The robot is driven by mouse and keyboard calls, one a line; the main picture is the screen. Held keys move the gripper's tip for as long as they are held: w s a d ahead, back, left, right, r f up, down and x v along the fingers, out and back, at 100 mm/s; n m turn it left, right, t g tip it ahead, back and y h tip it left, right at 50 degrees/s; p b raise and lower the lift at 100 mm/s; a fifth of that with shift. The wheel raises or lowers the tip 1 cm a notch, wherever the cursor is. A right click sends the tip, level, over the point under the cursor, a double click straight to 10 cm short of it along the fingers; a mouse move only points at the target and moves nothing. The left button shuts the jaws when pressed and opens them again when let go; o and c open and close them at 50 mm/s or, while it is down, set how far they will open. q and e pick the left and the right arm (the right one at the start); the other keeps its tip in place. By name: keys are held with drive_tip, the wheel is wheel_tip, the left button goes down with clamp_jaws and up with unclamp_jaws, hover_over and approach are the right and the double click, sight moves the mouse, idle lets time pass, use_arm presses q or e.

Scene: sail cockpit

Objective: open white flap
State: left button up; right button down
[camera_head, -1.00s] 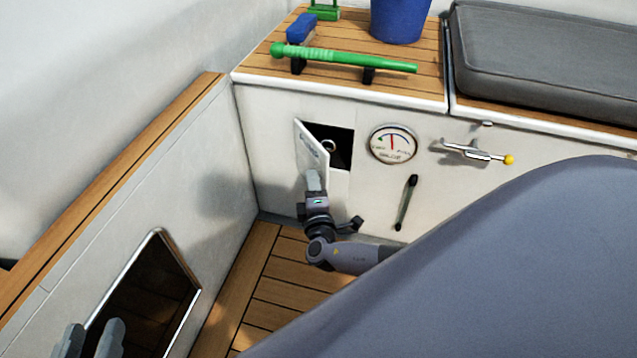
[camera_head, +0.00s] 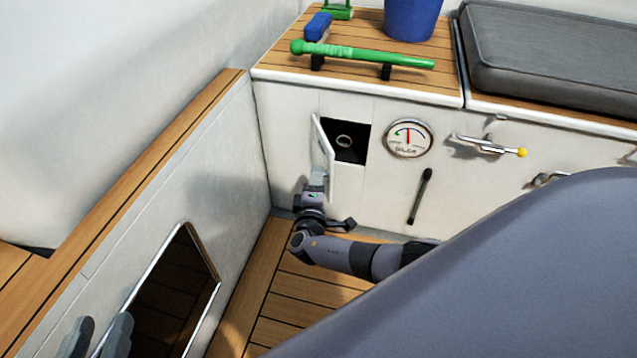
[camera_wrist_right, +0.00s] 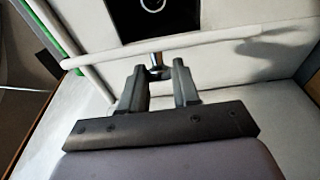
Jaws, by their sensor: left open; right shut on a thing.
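The white flap (camera_head: 323,148) stands swung out on its left side from a dark square recess (camera_head: 345,142) in the white cockpit wall. A round ring fitting shows inside the recess. My right gripper (camera_head: 317,177) is at the flap's lower edge. In the right wrist view the flap (camera_wrist_right: 190,42) shows edge-on, and the right gripper (camera_wrist_right: 158,82) is shut on a small metal part at that edge, mostly hidden between the fingers. My left gripper (camera_head: 97,338) is open and empty at the lower left, beside a dark framed panel.
A round gauge (camera_head: 409,138), a dark handle (camera_head: 420,195) and a metal lever with a yellow knob (camera_head: 490,146) sit right of the recess. A green bar (camera_head: 362,55) and blue bucket (camera_head: 411,18) are on the wooden bench above. The wooden floor is clear.

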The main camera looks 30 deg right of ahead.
drive_tip(key=shift+w+a, duration=0.1)
drive_tip(key=shift+a, duration=0.1)
drive_tip(key=shift+h, duration=0.3)
drive_tip(key=c, duration=0.8)
unclamp_jaws()
drive_tip(key=shift+a, duration=0.1)
